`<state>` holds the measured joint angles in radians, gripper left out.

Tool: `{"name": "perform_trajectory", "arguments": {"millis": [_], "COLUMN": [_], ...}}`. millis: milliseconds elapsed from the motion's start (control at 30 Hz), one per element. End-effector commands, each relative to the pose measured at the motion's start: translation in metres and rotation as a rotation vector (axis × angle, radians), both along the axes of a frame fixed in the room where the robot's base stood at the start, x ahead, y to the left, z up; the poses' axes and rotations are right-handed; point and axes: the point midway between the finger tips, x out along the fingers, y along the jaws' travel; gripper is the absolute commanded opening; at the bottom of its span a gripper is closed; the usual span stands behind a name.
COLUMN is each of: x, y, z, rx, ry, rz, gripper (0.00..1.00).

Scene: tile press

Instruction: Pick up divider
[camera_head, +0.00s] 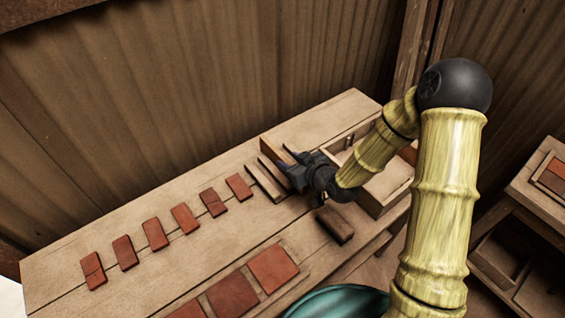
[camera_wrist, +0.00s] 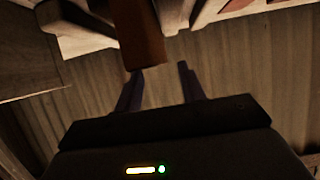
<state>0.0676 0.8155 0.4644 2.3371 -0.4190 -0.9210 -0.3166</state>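Thin dark wooden strips (camera_head: 264,183), which look like dividers, lie side by side on the table, left of my gripper. An orange-brown board (camera_head: 269,147) stands just behind them; I cannot tell which of these is the divider meant. My gripper (camera_head: 288,168) is low over the table at the right ends of the strips and hides part of them. In the wrist view a reddish-brown bar (camera_wrist: 138,35) ends close to the left fingertip. My gripper's two fingers (camera_wrist: 160,70) are apart there, with the ribbed wall showing between them and nothing clasped.
A row of red tiles (camera_head: 184,218) runs along the table (camera_head: 75,262), with larger red tiles (camera_head: 273,269) in front. An open wooden box (camera_head: 387,190) stands behind my forearm. Ribbed walls close off the back.

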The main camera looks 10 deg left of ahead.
Motion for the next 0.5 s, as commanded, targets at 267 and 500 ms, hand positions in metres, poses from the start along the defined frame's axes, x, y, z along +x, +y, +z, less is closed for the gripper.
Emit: {"name": "perform_trajectory", "arguments": {"millis": [267,500], "x": [0.020,0.021], "y": [0.023,0.024], "z": [-0.014,-0.016], "rx": [0.001,0.000], "ry": [0.001,0.000], "rz": [0.000,0.000], "gripper": [0.40,0.40]}}
